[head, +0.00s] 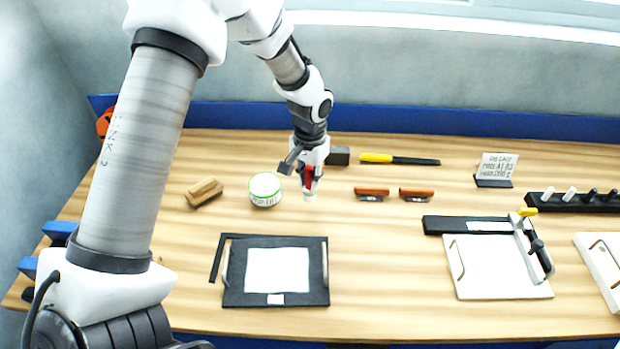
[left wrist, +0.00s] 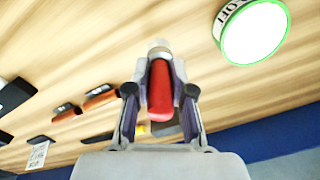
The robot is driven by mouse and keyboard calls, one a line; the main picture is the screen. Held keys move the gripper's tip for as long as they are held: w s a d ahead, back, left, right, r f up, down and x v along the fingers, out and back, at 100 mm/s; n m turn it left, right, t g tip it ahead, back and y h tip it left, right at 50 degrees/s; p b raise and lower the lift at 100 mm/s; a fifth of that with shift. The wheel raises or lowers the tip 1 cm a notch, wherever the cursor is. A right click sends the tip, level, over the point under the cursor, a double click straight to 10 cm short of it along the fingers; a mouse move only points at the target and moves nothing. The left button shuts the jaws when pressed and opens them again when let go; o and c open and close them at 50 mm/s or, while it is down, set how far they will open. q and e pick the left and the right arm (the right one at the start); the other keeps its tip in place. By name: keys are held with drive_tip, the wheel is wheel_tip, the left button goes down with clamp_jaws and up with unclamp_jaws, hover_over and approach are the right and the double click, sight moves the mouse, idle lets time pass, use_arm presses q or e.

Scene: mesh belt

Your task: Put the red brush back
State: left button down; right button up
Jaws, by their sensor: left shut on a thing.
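My left gripper (head: 301,170) is shut on the red brush (head: 309,180), left of the table's middle. In the left wrist view the red brush (left wrist: 160,92) lies between the two fingers, with its pale tip pointing away from the gripper. In the head view the pale tip is at the lower end. I cannot tell whether it touches the table. A long black holder (head: 560,204) with white and black upright pieces stands at the right edge. My right gripper is out of view.
A green-rimmed white tin (head: 265,189) stands just left of the gripper, with a wooden block (head: 204,193) beyond it. Two reddish-brown tools (head: 372,193) lie to the right. A yellow-handled tool (head: 400,159) and a small sign (head: 496,168) are behind. A black board (head: 234,285) lies in front.

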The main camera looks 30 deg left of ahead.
sight(309, 187)
use_arm(q)
drive_tip(key=shift+w+a+r, duration=0.1)
drive_tip(key=shift+w+a, duration=0.15)
drive_tip(key=shift+w, duration=0.05)
wheel_tip(309, 187, down, 4)
drive_tip(key=shift+w+r+p, duration=0.15)
drive_tip(key=shift+r+p, duration=0.1)
drive_tip(key=shift+p, duration=0.6)
drive_tip(key=shift+w+f, duration=0.15)
drive_tip(key=shift+f, duration=0.05)
drive_tip(key=shift+s, duration=0.2)
drive_tip(key=c, duration=1)
unclamp_jaws()
drive_tip(key=shift+w+f, duration=0.1)
